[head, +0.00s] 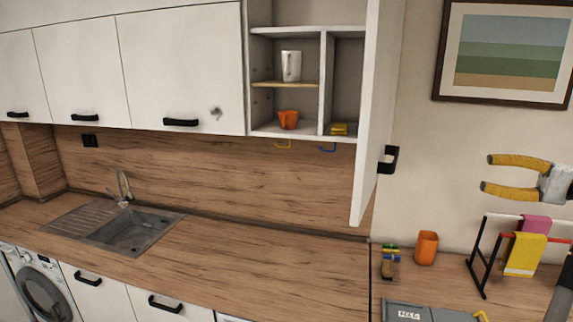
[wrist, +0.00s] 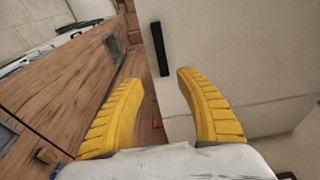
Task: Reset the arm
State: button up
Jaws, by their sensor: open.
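My gripper (head: 484,175) is at the right in the head view, in the air above the right counter. Its two yellow fingers point left, stand wide apart and hold nothing. In the wrist view my gripper (wrist: 158,75) also shows open, with a white cabinet door (wrist: 205,50) and its black handle (wrist: 160,49) beyond the fingertips. The same open door (head: 368,120) stands swung out from the upper cabinet in the head view, left of my gripper and apart from it.
The open cabinet holds a white mug (head: 291,66), an orange cup (head: 288,120) and a yellow item (head: 339,129). Below my gripper are an orange tumbler (head: 426,248), a towel rack (head: 478,262) with cloths and a grey box (head: 407,312). The counter (head: 250,265) by the sink (head: 130,232) is clear.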

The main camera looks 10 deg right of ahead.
jog(key=w+a+f+g+h+b, duration=0.1)
jog(key=w+a+f+b, duration=0.15)
jog(key=a, duration=0.35)
jog(key=w+a+f+g+h+b, duration=0.1)
jog(key=w+a+f, duration=0.15)
jog(key=a, duration=0.35)
jog(key=s+a+f+g+h+b, duration=0.1)
jog(key=a+f+g+h+b, duration=0.1)
jog(key=a+f+b, duration=0.5)
jog(key=s+a+f+g+h+b, duration=0.1)
jog(key=a+f+h+b, duration=0.15)
jog(key=a+f, duration=0.85)
jog(key=s+a+f+n+h+b, duration=0.2)
jog(key=s+a+f+b, duration=0.2)
jog(key=f, duration=0.4)
jog(key=s+a+f+n+h+b, duration=0.3)
jog(key=s+a+f+b, duration=0.1)
jog(key=s+f, duration=0.3)
jog(key=s+a+f+n+t+h+b, duration=0.1)
jog(key=s+a+f+b, duration=0.3)
jog(key=f, duration=0.6)
jog(key=shift+s+a+f+n+h+b, duration=0.2)
jog(key=shift+s+f+n+h+b, duration=0.25)
jog(key=shift+s+n+h, duration=0.6)
